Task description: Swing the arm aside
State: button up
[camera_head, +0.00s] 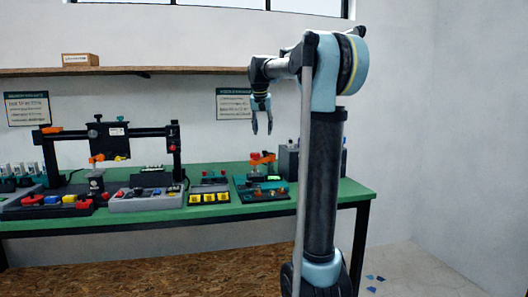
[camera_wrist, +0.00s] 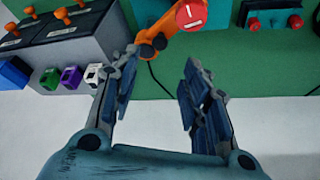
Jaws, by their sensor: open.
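My gripper (camera_head: 262,122) hangs from the raised arm in the head view, fingers pointing down. It appears in front of the wall, above the right part of the green bench (camera_head: 350,190). In the wrist view, my gripper (camera_wrist: 160,90) is open, its two fingers apart with nothing between them. The arm stands upright on the right side of the head view and hides part of the bench's right end.
The bench carries a black gantry machine (camera_head: 110,131), yellow-button panel (camera_head: 209,197) and dark boxes (camera_head: 290,160). The wrist view shows an orange arm with a red disc (camera_wrist: 190,14) beyond the fingers. A shelf (camera_head: 120,71) runs along the wall. Floor on the right is mostly clear.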

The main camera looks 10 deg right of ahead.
jog(key=x, duration=1.1)
jog(key=shift+f, duration=0.1)
jog(key=shift+d, duration=0.15)
grip_shut()
